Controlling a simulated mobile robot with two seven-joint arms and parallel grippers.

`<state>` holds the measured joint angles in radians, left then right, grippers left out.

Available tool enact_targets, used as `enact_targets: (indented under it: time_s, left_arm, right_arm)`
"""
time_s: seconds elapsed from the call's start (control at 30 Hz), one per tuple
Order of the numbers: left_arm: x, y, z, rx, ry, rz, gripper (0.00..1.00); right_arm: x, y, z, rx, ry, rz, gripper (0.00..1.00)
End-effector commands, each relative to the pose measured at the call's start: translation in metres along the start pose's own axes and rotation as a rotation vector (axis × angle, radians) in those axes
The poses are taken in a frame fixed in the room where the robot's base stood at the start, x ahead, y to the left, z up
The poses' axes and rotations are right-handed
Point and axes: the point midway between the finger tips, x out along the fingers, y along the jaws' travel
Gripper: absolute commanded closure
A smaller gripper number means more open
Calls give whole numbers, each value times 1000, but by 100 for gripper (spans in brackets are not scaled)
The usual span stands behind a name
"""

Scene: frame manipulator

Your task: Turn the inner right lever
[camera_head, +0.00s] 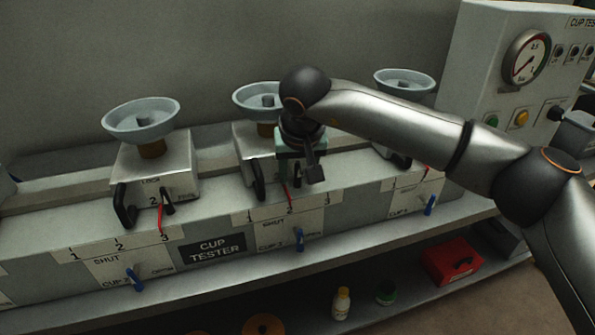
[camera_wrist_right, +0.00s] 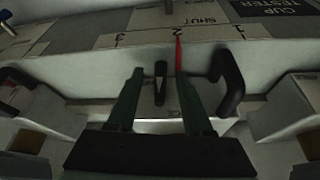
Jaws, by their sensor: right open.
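The middle station (camera_head: 243,140) is a metal block with a grey cup on top, partly hidden by my right arm. My right gripper (camera_head: 313,172) is at its front, pointing down. In the right wrist view, the open fingers of the gripper (camera_wrist_right: 158,98) stand on either side of a small dark lever (camera_wrist_right: 160,84), with gaps to it. The red pointer (camera_wrist_right: 179,55) beside the lever reaches toward the mark 2. A black curved handle (camera_wrist_right: 232,82) is just outside the fingers. My left gripper is not in view.
Another station (camera_head: 152,165) stands to the left, its red pointer near 3. A third cup (camera_head: 403,82) is at right behind my arm. Blue valve levers (camera_head: 300,243) line the front face. A gauge panel (camera_head: 490,70) stands at right, a red box (camera_head: 452,262) below.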

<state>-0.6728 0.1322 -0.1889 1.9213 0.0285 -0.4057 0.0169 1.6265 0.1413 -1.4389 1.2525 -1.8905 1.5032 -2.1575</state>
Motion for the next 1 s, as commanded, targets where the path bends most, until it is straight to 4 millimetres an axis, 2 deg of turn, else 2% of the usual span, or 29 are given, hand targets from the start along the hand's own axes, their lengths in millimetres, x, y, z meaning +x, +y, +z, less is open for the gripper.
enact_targets:
  time_s: [0.23, 0.67, 1.0]
  left_arm:
    - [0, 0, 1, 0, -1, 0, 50]
    - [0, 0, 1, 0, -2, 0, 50]
    - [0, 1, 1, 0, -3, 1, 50]
  right_arm:
    - [0, 0, 0, 0, 0, 0, 51]
    - [0, 0, 0, 0, 0, 0, 100]
    - [0, 0, 0, 1, 0, 0, 100]
